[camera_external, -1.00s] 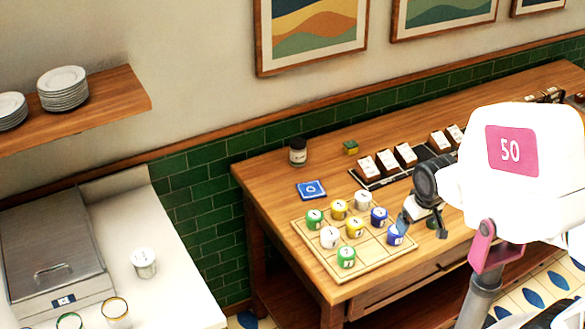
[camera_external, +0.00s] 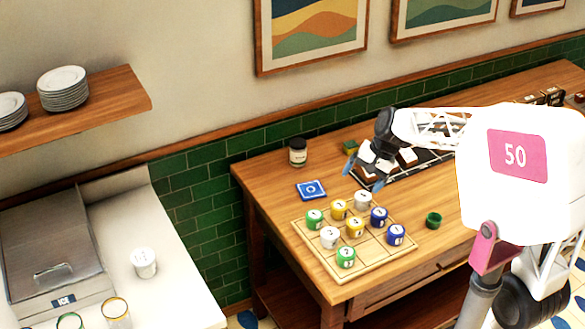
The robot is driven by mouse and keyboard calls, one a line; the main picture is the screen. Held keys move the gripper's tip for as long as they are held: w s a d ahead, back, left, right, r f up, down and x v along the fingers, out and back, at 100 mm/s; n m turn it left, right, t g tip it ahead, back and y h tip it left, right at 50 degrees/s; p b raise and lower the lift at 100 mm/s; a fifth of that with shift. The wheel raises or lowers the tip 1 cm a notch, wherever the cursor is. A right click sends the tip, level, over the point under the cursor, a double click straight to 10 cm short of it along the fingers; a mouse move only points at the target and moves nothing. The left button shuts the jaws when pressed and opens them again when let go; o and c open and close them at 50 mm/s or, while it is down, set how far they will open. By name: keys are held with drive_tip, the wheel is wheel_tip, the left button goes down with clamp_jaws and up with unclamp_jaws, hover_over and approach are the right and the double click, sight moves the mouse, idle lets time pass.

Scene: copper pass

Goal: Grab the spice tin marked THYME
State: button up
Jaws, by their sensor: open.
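My gripper (camera_external: 371,172) is open and empty, in front of a black rack (camera_external: 413,172) whose contents it partly hides. No label reading THYME can be made out, so I cannot tell which thing is that spice tin. A dark jar (camera_external: 298,153) with a pale label stands upright at the back left of the wooden table, left of my gripper. A small green and yellow box (camera_external: 350,146) lies behind my gripper. Several small green, yellow, white and blue tins with marked lids, including a yellow tin (camera_external: 338,208), stand on a square board.
The square board (camera_external: 313,245) is at the table's front left. A blue square card (camera_external: 311,190) lies behind it. A small dark green pot (camera_external: 433,220) stands right of it. The wooden table (camera_external: 262,170) is clear around the jar. A white counter (camera_external: 178,290) is at left.

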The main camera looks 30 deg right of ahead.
drive_tip(key=w+f+m+y, duration=0.2)
drive_tip(key=w+m, duration=0.2)
drive_tip(key=w, duration=0.8)
drive_tip(key=m+t+y, duration=0.4)
drive_tip(key=m+t, duration=0.2)
drive_tip(key=m, duration=0.7)
approach(298, 146)
drive_tip(key=w+f, duration=0.2)
drive_tip(key=w, duration=0.1)
drive_tip(key=shift+w+a+f, duration=0.1)
drive_tip(key=shift+w+a, duration=0.15)
drive_tip(key=shift+a, duration=0.05)
drive_tip(key=shift+a+f, duration=0.1)
drive_tip(key=shift+x, duration=1.2)
drive_tip(key=shift+x, duration=2.6)
drive_tip(key=shift+f, duration=0.15)
